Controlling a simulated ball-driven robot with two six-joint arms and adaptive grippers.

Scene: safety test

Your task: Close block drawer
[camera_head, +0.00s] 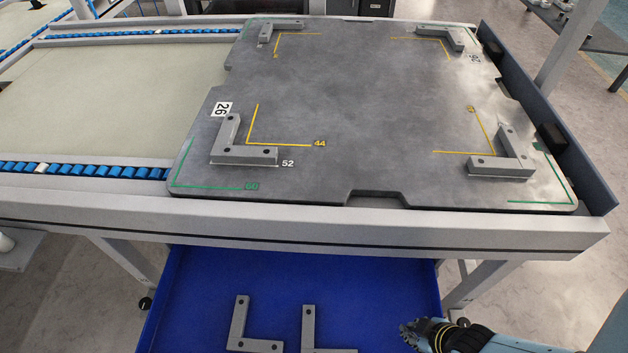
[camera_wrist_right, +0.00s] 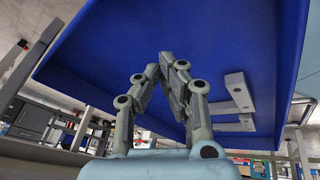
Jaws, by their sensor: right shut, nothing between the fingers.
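The blue block drawer (camera_head: 270,285) is open below the front edge of the table. Two grey L-shaped blocks, one on the left (camera_head: 240,320) and one on the right (camera_head: 309,325), lie inside it. The drawer's front is cut off by the bottom of the head view. My right gripper (camera_head: 408,334) is at the drawer's right side. In the right wrist view its fingers (camera_wrist_right: 166,58) are shut and empty, in front of the blue drawer (camera_wrist_right: 110,60). An L-shaped block (camera_wrist_right: 239,92) shows to their right. I cannot tell whether the fingertips touch the drawer. My left gripper is out of view.
A grey plate (camera_head: 350,100) with several L-shaped corner blocks lies on the table above the drawer. The table's front rail (camera_head: 300,228) runs over the drawer opening. A table leg (camera_head: 475,283) stands right of the drawer. Blue rollers (camera_head: 90,172) line the conveyor at left.

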